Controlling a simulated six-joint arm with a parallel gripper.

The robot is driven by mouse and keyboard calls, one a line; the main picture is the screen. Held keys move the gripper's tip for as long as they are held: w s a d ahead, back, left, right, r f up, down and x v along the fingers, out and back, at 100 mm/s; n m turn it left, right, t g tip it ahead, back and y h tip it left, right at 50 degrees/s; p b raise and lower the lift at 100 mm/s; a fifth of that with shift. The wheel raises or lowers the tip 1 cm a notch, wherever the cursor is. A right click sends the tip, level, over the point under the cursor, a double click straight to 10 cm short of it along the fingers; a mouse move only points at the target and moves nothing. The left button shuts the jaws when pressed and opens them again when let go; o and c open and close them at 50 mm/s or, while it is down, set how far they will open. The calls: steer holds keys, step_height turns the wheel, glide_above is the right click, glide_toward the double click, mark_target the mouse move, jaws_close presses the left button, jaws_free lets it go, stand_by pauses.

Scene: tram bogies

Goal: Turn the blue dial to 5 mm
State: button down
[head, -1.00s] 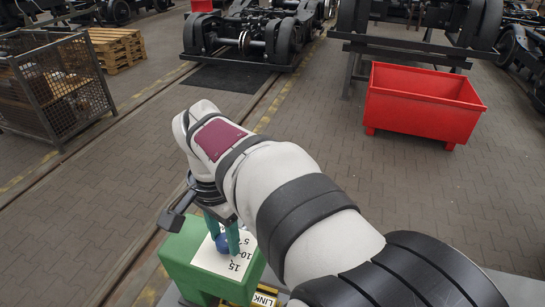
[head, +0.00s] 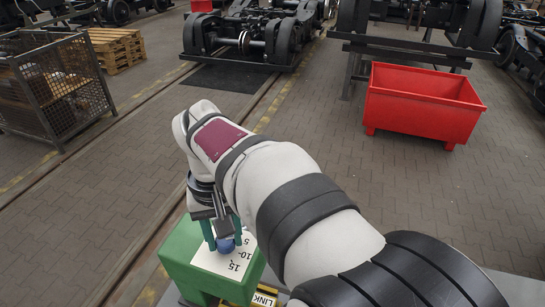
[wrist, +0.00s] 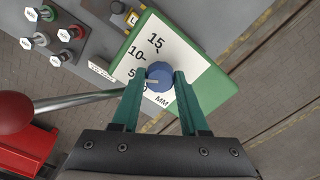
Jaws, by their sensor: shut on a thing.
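The blue dial (wrist: 160,74) sits on a white scale plate (wrist: 170,50) marked 15, 10, 5 and MM, with the lowest figure partly hidden. The plate lies on top of a green box (head: 188,252). The dial's pale pointer line aims left and slightly down, at or just below the 5 mark; I cannot tell exactly. My gripper (wrist: 160,78) has its teal fingers on either side of the dial, shut on it. In the head view, my gripper (head: 224,243) points down at the dial (head: 225,246), which it partly hides.
A grey panel (wrist: 85,50) beside the box carries several small labelled knobs and a lever (wrist: 75,104) with a red ball (wrist: 14,113). A yellow LINK label (head: 263,297) is at the box's front. A red bin (head: 420,105) and a mesh cage (head: 55,85) stand farther off.

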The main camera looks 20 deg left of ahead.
mark_target(225, 239)
steer(key=shift+w+n, duration=0.1)
steer(key=shift+n, duration=1)
steer(key=shift+c, duration=2.1)
jaws_free()
step_height(225, 239, up, 16)
steer(key=shift+f, duration=0.1)
